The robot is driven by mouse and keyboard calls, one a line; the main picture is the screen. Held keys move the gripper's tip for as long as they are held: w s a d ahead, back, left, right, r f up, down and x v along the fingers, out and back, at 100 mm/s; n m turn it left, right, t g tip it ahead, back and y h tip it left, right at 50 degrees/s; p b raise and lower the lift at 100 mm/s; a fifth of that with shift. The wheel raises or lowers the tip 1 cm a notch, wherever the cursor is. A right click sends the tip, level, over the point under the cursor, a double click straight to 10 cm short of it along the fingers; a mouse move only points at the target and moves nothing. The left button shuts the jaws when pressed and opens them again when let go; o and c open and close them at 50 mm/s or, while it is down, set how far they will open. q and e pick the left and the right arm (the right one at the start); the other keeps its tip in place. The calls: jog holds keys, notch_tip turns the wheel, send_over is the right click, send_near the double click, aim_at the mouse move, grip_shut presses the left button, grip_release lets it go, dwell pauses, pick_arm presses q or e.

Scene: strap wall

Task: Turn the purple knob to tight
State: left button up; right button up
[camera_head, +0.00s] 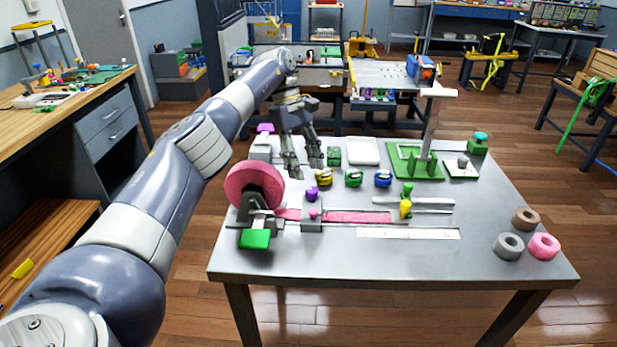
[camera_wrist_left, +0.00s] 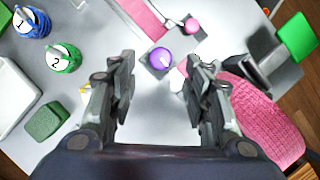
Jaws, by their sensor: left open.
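The purple knob (camera_head: 312,193) sits on a small grey block beside the pink strap (camera_head: 350,217) on the grey table. In the left wrist view the purple knob (camera_wrist_left: 161,57) has a small pale mark on top. It lies just beyond the gap between my fingertips. My left gripper (camera_head: 306,168) points down above the table, just behind the knob in the head view. It is open and empty, with its fingers (camera_wrist_left: 160,75) apart and clear of the knob. My right gripper is in neither view.
A pink strap roll (camera_head: 254,187) stands left of the knob. A smaller pink knob (camera_head: 314,213) is close in front. Yellow, green and blue numbered canisters (camera_head: 353,178) stand behind. Loose rolls (camera_head: 508,246) lie at the right; the front of the table is clear.

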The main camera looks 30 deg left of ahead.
pick_arm(q)
jog(key=shift+v, duration=1)
jog(key=shift+f, duration=0.1)
